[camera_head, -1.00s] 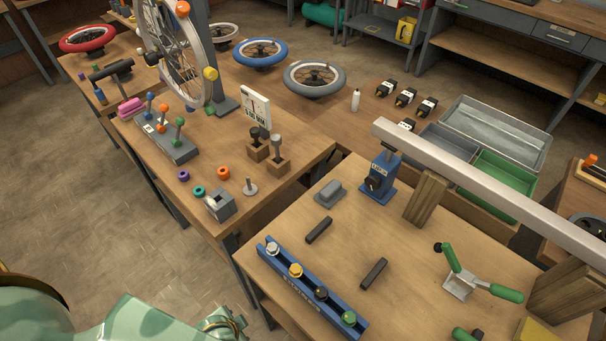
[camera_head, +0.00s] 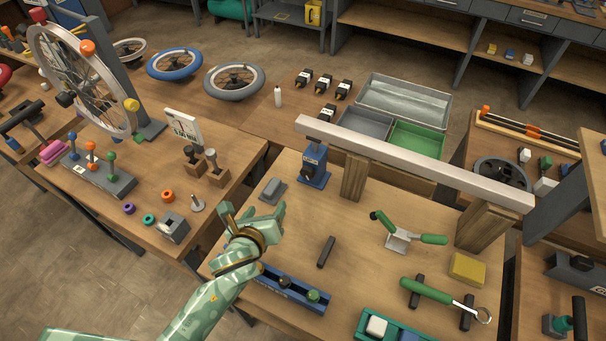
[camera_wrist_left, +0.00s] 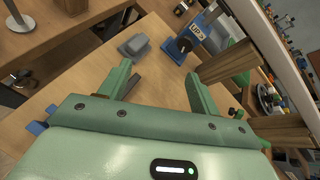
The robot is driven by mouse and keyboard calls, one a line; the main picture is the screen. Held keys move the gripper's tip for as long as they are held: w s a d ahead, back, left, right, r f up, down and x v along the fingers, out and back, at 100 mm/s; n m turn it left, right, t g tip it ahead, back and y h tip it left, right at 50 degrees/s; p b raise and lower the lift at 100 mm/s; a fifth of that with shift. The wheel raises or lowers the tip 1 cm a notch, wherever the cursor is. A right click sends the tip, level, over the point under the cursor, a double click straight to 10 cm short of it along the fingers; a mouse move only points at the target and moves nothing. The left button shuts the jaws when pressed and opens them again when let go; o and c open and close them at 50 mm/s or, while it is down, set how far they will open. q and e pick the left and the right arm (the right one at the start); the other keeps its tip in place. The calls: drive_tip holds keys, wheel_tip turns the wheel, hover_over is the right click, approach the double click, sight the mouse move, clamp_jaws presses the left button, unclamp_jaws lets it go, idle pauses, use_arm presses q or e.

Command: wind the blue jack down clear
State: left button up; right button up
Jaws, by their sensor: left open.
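The blue jack (camera_head: 313,168) stands upright on the bench under the left end of a long silver beam (camera_head: 410,158). Its top is close under the beam; I cannot tell whether they touch. In the left wrist view the jack (camera_wrist_left: 183,46) shows a label reading "UP" and a dark round knob on its side. My left gripper (camera_head: 253,212) is open and empty above the bench, to the lower left of the jack and apart from it. In the left wrist view its fingers (camera_wrist_left: 157,82) point toward the jack. My right gripper is not in view.
A grey block (camera_head: 271,191) lies left of the jack. A wooden post (camera_head: 354,178) stands close right of it, under the beam. A blue rail with knobs (camera_head: 292,289) lies at the front, partly behind my arm. A green-handled clamp (camera_head: 402,235) lies to the right.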

use_arm(q)
drive_tip(key=w+d+m+h, duration=0.2)
drive_tip(key=d+m, duration=0.2)
drive_tip(key=m, duration=0.3)
drive_tip(key=b, duration=0.7)
approach(307, 175)
drive_tip(key=x, duration=0.8)
drive_tip(key=shift+w+f, duration=0.1)
drive_tip(key=shift+f, duration=0.1)
drive_tip(key=shift+w+d, duration=0.1)
drive_tip(key=shift+w, duration=0.3)
drive_tip(key=c, duration=1)
